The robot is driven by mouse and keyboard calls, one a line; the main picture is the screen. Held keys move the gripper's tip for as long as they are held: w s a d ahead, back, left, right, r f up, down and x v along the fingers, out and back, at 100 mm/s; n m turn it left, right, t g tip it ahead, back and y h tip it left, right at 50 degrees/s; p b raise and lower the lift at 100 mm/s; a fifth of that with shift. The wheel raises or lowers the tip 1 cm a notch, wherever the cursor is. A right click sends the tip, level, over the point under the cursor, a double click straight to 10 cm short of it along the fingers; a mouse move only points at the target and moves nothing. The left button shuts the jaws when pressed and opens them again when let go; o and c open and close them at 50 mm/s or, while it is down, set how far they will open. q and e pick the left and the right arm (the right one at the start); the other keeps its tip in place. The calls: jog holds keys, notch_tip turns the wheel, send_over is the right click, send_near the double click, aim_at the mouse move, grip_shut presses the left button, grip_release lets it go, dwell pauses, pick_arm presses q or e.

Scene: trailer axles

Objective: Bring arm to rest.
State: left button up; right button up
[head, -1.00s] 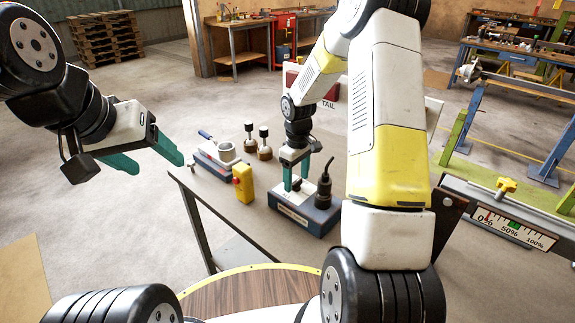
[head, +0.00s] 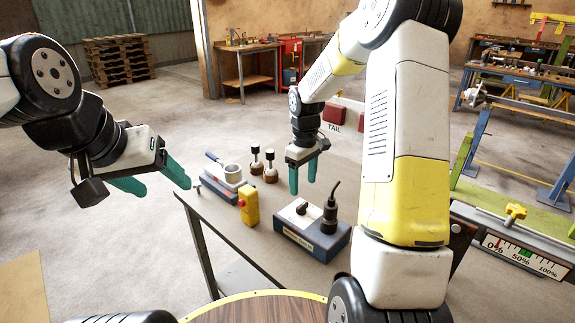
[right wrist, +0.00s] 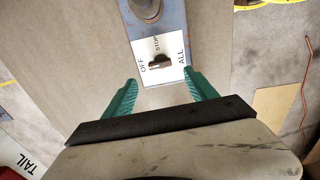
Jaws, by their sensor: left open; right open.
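My right gripper (head: 302,180) is open and empty, its green fingers pointing down above the table, just behind the switch box. In the right wrist view the right gripper (right wrist: 160,95) has its fingers spread, with nothing between them. The switch box (head: 310,232) is blue-grey with a white plate, a dark knob and a black plug standing in it. In the right wrist view the knob (right wrist: 159,62) sits on the plate among the words OFF, STOP and ALL, apart from the fingers. My left gripper (head: 158,183) is open and empty, left of the table in the air.
A red TAIL block (head: 336,116) is behind. A percent gauge (head: 520,256) lies at right.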

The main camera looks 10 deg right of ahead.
jog(key=s+r+m+t, duration=0.35)
jog(key=s+r, duration=0.75)
jog(key=r, duration=0.4)
jog(key=s+a+r+m+t+y, duration=0.1)
jog(key=s+r+m, duration=0.1)
jog(key=s, duration=0.4)
jog(key=s+a+r+m+t+y, duration=0.1)
jog(key=s+r, duration=0.2)
jog(key=s, duration=0.4)
jog(key=shift+s+a+m+t, duration=0.2)
jog(key=shift+s+m+t, duration=0.1)
jog(key=shift+m+t, duration=0.05)
